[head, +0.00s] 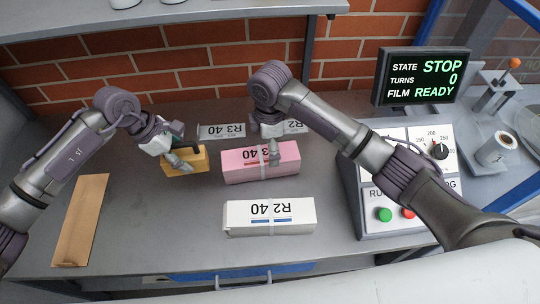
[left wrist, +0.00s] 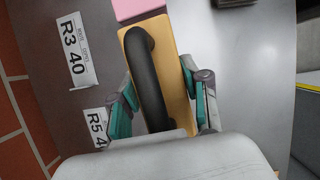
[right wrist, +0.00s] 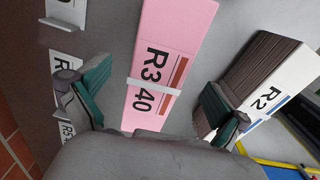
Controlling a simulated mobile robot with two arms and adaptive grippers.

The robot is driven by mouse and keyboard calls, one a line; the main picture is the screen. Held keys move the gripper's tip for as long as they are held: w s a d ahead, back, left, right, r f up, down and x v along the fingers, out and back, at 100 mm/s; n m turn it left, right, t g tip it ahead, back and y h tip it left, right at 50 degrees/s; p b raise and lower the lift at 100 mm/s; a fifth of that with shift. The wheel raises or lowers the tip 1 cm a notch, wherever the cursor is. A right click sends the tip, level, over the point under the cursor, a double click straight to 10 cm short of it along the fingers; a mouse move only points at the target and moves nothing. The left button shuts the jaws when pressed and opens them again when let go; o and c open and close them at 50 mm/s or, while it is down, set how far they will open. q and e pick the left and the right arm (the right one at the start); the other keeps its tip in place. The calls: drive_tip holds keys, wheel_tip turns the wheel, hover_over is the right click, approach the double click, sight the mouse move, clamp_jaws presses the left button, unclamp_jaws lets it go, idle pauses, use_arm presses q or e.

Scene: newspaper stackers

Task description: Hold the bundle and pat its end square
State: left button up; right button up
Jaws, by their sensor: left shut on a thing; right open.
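The pink bundle (head: 262,172), labelled R3 40 with a pale strap around it, lies on the grey bench. It fills the middle of the right wrist view (right wrist: 172,50). My right gripper (head: 274,156) is over its top, with open fingers on either side of it in the right wrist view; I cannot tell if they touch it. My left gripper (head: 180,160) is shut on a wooden block (head: 186,168) with a black handle (left wrist: 148,80). The block is left of the bundle's left end, with a small gap in the head view. The bundle's corner shows in the left wrist view (left wrist: 136,9).
A white bundle (head: 270,216) labelled R2 40 lies in front of the pink one. A brown flat sheet (head: 82,220) lies at left. Label plates (head: 222,131) stand at the back. A control panel (head: 360,190) and a screen (head: 422,77) are at right.

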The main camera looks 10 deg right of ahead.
wheel_tip(320, 180, up, 5)
idle(0.7)
